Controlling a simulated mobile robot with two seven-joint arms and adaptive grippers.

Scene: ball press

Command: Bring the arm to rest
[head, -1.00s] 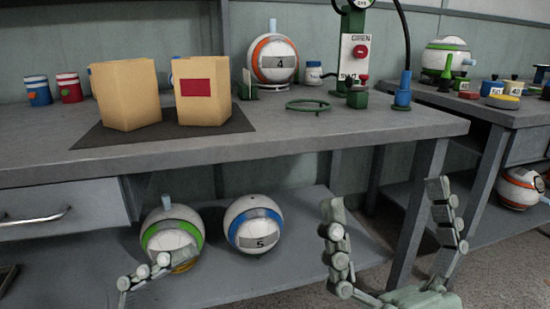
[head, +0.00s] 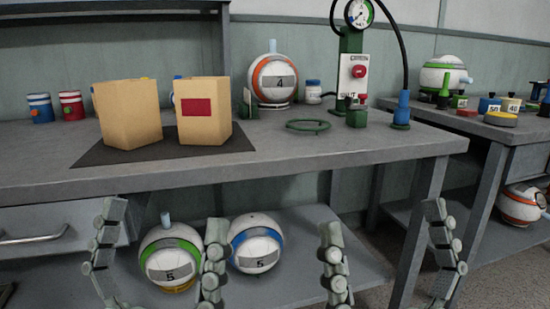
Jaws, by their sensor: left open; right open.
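My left gripper (head: 160,240) is open and empty at the lower left, in front of the lower shelf. Its two fingers stand upright on either side of the green-striped ball in the picture; I cannot tell how far the ball is behind them. My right gripper (head: 388,242) is open and empty at the lower right, fingers upright and apart, below the level of the table top. The palms of both grippers are cut off by the bottom edge.
The workbench (head: 330,160) carries two tan boxes (head: 130,112), an orange-striped ball (head: 274,80), a green ring (head: 308,126) and a green pump with a gauge (head: 352,60). A green-striped ball (head: 170,262) and a blue-striped ball (head: 256,242) sit on the lower shelf (head: 310,270).

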